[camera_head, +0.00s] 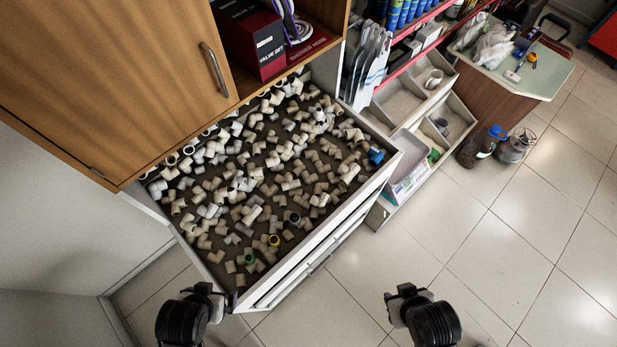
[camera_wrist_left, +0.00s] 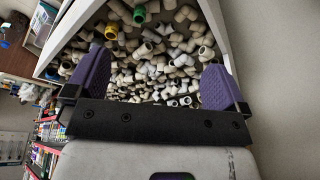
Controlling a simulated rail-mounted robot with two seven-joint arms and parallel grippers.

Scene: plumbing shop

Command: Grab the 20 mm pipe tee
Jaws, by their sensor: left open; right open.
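Many white and beige pipe fittings (camera_head: 262,170) lie in a loose heap in an open drawer (camera_head: 318,232). I cannot tell which one is the 20 mm tee. Among them are a green-ringed fitting (camera_head: 250,258), a yellow-ringed one (camera_head: 274,240) and a blue one (camera_head: 376,156). My left gripper (camera_head: 222,296) is near the drawer's lower front corner. In the left wrist view its purple fingers (camera_wrist_left: 155,78) are wide apart and empty, with fittings beyond them. My right gripper (camera_head: 400,293) is open and empty over the floor, right of the drawer.
A wooden cabinet (camera_head: 110,80) overhangs the drawer's back left. Shelf bins (camera_head: 405,100) stand right of the drawer. A counter (camera_head: 510,75) is at the upper right, with dark containers (camera_head: 480,147) on the floor beside it. The tiled floor (camera_head: 500,240) at the right is clear.

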